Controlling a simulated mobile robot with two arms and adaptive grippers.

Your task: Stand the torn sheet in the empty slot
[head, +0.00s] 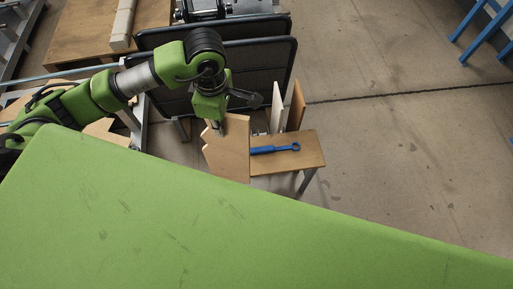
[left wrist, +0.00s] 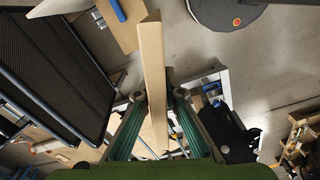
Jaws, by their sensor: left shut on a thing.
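My left gripper (head: 216,126) is shut on the top of the torn sheet (head: 228,153), a tan board with a jagged left edge. The sheet hangs upright at the left end of a small wooden table (head: 302,158) and hides part of it. In the left wrist view the sheet (left wrist: 153,75) shows edge-on between the two fingertips (left wrist: 157,96). A pale sheet (head: 276,108) and a brown sheet (head: 296,106) stand upright towards the back of the table. The empty slot cannot be made out. My right gripper is not in view.
A blue wrench-like tool (head: 275,149) lies on the table, just right of the held sheet. Black mesh panels (head: 262,65) stand behind the table. Open concrete floor (head: 400,130) lies to the right.

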